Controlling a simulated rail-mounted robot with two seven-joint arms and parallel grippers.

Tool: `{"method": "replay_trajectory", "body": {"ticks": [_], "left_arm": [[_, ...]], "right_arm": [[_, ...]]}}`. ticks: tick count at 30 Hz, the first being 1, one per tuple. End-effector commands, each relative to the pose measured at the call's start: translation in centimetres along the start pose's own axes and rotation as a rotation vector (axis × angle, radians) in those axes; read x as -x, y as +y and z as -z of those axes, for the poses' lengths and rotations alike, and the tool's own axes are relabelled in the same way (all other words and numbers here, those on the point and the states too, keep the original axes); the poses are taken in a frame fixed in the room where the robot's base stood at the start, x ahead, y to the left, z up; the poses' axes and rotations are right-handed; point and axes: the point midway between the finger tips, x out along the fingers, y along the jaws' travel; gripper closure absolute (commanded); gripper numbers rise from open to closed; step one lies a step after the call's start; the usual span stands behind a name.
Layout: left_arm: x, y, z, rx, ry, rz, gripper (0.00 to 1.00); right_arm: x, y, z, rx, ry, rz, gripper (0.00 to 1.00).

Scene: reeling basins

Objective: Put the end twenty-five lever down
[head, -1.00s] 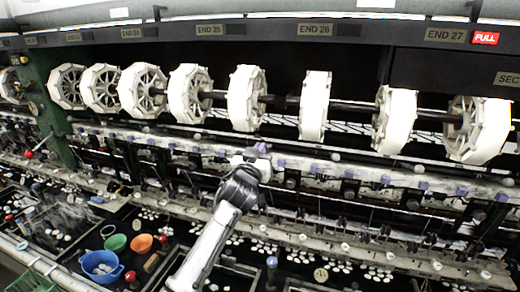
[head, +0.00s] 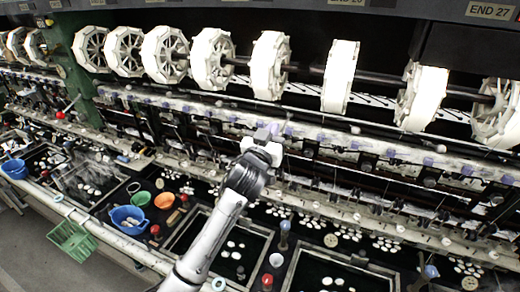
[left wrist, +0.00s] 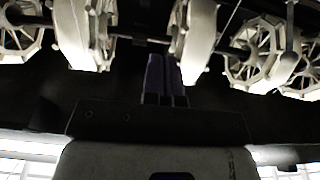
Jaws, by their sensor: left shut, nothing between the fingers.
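My left gripper (head: 268,133) is shut and empty. In the head view it is over the pale rail that runs below the reels, its tips beside small purple pieces on that rail. In the left wrist view its two fingers (left wrist: 165,75) lie together, with reels beyond. I cannot tell which small part is the end twenty-five lever; the gripper may hide it. The END 25 sign is out of view. The END 26 sign (head: 347,2) is cut by the top edge, and the END 27 sign (head: 493,10) is at the top right. My right gripper is not in view.
White reels (head: 212,58) on a dark shaft line the machine above the rail. Basins with white cocoons lie below.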

Motion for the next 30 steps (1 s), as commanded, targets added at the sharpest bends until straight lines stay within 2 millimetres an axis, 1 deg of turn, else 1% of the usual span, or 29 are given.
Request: {"method": "replay_trajectory", "body": {"ticks": [1, 9, 12, 15, 20, 30], "left_arm": [[1.1, 0.0, 0.1, 0.001, 0.0, 0.0, 1.0], [6.2, 0.0, 0.1, 0.002, -0.001, 0.0, 1.0], [7.7, -0.1, 0.1, 0.001, 0.0, 0.001, 1.0], [8.8, 0.0, 0.1, 0.0, -0.001, 0.001, 1.0], [9.5, 0.0, 0.0, 0.0, -0.001, 0.001, 1.0], [9.5, 0.0, 0.0, 0.0, 0.0, 0.001, 1.0]], "right_arm": [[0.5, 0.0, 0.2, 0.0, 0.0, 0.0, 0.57], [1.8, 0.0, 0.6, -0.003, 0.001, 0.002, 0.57], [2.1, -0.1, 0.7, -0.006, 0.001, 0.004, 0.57], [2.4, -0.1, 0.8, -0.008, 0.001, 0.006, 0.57], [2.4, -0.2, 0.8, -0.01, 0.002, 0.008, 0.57], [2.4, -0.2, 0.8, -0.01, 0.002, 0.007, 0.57]]}}
